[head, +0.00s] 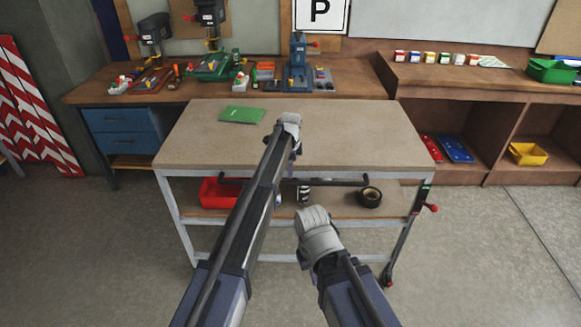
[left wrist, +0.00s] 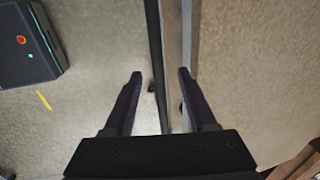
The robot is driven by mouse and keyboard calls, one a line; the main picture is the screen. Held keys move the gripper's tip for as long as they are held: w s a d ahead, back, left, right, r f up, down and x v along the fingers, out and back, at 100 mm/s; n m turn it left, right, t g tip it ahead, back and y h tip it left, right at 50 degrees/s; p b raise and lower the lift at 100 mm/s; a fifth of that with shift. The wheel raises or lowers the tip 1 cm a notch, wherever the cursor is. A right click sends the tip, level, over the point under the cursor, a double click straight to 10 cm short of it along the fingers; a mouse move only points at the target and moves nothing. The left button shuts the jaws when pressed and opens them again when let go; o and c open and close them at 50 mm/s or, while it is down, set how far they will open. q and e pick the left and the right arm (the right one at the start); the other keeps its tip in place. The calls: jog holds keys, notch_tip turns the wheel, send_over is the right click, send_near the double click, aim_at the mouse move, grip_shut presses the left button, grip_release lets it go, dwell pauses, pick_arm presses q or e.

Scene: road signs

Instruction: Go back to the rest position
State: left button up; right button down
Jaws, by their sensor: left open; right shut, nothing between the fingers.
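My left gripper (head: 296,146) is at the near part of the workbench top, with its grey wrist above the board. In the left wrist view its two dark fingers (left wrist: 159,74) are apart with nothing between them, above the table's edge. My right gripper (head: 304,256) is lower and nearer, in front of the table. Its grey wrist covers much of it; it is shut and holds nothing. The wheeled table (head: 375,140) has a bare brown top except for a green booklet (head: 241,115) at its back left.
The table's lower shelf holds a red bin (head: 215,193) and a roll of black tape (head: 371,197). A back bench (head: 350,80) carries tools. A right-hand shelf unit (head: 470,75) has a green bin (head: 552,70) and a yellow bin (head: 528,154). The floor right of the table is clear.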

pick_arm(q)
jog(key=s+a+n, duration=0.5)
jog(key=s+n, duration=0.1)
jog(key=s, duration=0.7)
jog(key=s+a+n+g, duration=0.1)
jog(key=s+a+n, duration=0.45)
jog(key=s, duration=0.75)
jog(key=s+a+n, duration=0.5)
jog(key=s+n, duration=0.1)
jog(key=s, duration=0.7)
jog(key=s+d+m, duration=0.1)
jog(key=s+d, duration=0.1)
jog(key=d, duration=0.3)
jog(key=s+d+m+g+y, duration=0.1)
jog(key=s+d+m, duration=0.1)
jog(key=d, duration=0.4)
jog(key=shift+s+f, duration=0.15)
jog(key=shift+s, duration=0.7)
